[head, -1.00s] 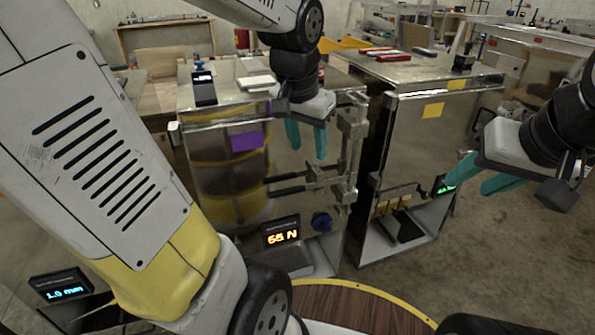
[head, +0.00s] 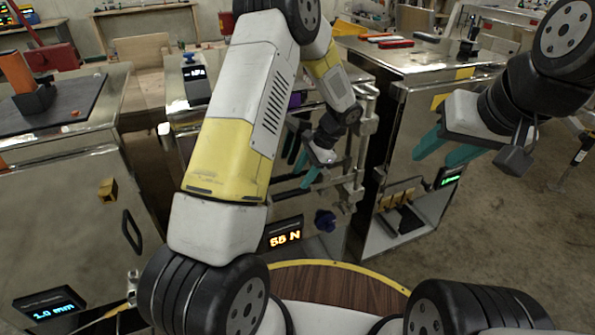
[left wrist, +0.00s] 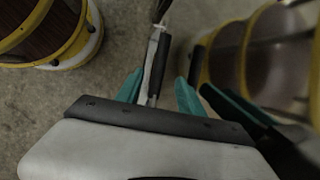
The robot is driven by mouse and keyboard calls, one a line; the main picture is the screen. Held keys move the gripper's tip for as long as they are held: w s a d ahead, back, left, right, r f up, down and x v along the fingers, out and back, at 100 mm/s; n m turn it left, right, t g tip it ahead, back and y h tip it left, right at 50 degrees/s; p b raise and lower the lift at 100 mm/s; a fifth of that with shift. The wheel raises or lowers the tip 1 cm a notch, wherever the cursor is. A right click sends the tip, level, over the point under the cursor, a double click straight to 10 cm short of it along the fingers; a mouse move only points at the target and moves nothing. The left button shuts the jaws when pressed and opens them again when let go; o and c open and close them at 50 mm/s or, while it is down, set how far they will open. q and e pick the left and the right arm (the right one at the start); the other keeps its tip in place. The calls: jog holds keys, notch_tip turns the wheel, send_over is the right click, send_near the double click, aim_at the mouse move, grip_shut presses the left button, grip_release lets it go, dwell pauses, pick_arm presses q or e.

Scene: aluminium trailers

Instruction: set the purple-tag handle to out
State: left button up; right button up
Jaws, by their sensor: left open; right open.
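The purple tag (head: 295,100) shows as a small patch on the shiny front of the middle cabinet, mostly hidden by my left arm. My left gripper (head: 303,172) is open, low in front of that panel. In the left wrist view, a dark-gripped metal handle (left wrist: 157,62) stands beyond and between the open teal fingers (left wrist: 160,92); I see no grip on it. Whether it is the purple-tag handle, and its setting, I cannot tell. My right gripper (head: 440,150) is open and empty before the right cabinet.
The right cabinet (head: 405,110) has a yellow tag (head: 439,102). A blue knob (head: 325,221) and a lit force display (head: 284,238) are below my left gripper. Another cabinet (head: 60,200) stands left. The panel at right in the wrist view mirrors a drum and my fingers.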

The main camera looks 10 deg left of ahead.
aim_at(292, 191)
pick_arm(q)
jog(key=x, duration=0.7)
jog(key=shift+s+f, duration=0.1)
jog(key=shift+f, duration=0.1)
grip_shut()
dwell(1.2)
